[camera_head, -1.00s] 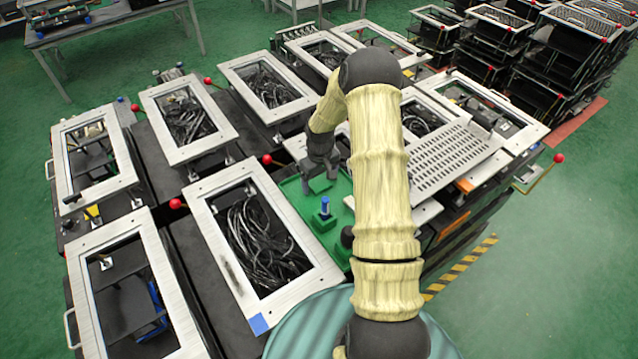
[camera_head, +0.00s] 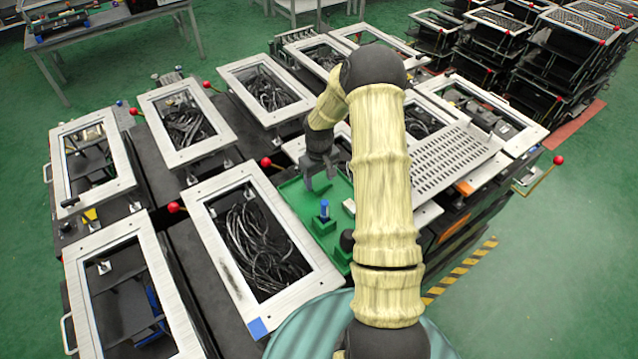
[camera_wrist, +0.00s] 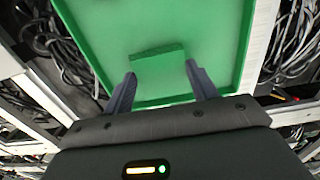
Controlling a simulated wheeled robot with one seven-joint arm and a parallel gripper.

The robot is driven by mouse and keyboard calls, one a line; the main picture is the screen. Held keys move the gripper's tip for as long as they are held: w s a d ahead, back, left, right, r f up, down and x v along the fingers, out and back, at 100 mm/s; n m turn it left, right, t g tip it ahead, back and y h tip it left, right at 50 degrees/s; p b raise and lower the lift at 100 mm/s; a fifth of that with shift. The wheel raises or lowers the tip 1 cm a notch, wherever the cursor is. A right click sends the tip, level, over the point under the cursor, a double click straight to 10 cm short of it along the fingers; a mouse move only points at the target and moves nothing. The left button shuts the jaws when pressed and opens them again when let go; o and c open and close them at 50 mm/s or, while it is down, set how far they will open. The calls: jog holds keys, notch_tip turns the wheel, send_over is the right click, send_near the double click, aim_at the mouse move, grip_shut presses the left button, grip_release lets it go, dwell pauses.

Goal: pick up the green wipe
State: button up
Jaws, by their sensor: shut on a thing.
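The green wipe (camera_wrist: 158,62) is a flat green piece with a darker edge. In the wrist view it lies between my two fingers, over the green tray (camera_wrist: 88,30). My gripper (camera_wrist: 160,82) is shut on it, one finger at each side. In the head view my gripper (camera_head: 320,184) is above the far part of the green tray (camera_head: 290,192). I cannot make out the wipe in that view. From the wrist view I cannot tell whether the wipe touches the tray.
A blue upright piece on a green base (camera_head: 324,210) stands in the tray near my gripper. A framed box of black cables (camera_head: 262,250) is at left, a perforated metal plate (camera_head: 450,160) at right. Red-knobbed levers (camera_head: 266,162) stick up around.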

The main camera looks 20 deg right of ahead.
aim_at(319, 182)
notch_tip(319, 182, up, 8)
jog(key=shift+r+b, duration=0.1)
jog(key=shift+b, duration=0.9)
